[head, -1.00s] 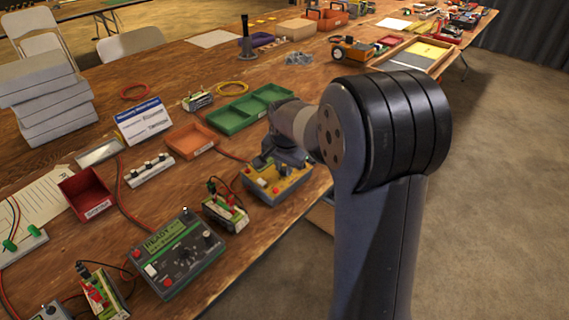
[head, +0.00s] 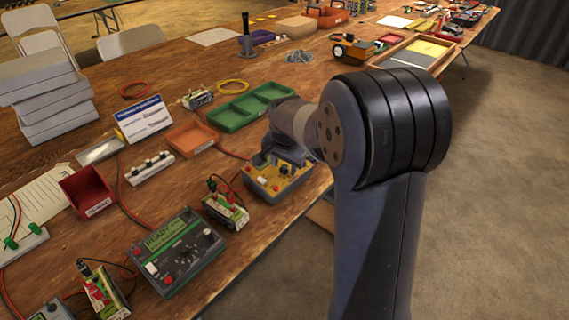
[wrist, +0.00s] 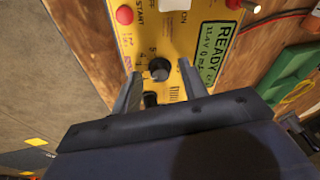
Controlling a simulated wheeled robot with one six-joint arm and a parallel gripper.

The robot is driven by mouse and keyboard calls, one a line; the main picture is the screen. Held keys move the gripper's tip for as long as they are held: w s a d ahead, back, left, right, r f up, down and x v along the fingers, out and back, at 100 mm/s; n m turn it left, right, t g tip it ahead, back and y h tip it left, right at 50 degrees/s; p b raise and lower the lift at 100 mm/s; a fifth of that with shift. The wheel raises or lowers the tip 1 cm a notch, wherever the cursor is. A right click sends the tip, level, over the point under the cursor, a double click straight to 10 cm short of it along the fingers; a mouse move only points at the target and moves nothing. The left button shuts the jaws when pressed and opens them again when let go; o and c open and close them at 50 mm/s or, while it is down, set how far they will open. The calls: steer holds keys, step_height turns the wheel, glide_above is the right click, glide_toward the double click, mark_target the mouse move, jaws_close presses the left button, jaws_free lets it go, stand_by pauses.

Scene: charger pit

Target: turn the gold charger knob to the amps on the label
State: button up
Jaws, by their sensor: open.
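The gold charger (head: 262,188) sits near the table's front edge, under my gripper, which hides part of it in the head view. In the wrist view the charger's yellow face (wrist: 178,32) shows a green READY display (wrist: 212,50), a red button and a white switch. Its black round knob (wrist: 158,69) has printed scale numbers beside it, too small to read fully. My gripper (wrist: 160,71) is open, with one finger on each side of the knob and visible gaps between. A second small black part lies nearer the palm. A blue-and-white card (head: 143,119) stands behind; its writing is unreadable.
A grey-green charger (head: 178,250) with its own READY display stands left along the front edge. An orange tray (head: 192,138) and green trays (head: 236,114) lie behind. Red cables cross the wood.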

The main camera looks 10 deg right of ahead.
steer(key=p+v, duration=0.1)
steer(key=v, duration=0.9)
steer(key=shift+s+r, duration=0.15)
steer(key=shift+r, duration=0.25)
steer(key=shift+f, duration=0.1)
steer(key=b+x, duration=0.1)
steer(key=x, duration=0.9)
steer(key=shift+f, duration=0.4)
steer(key=shift+n, duration=0.3)
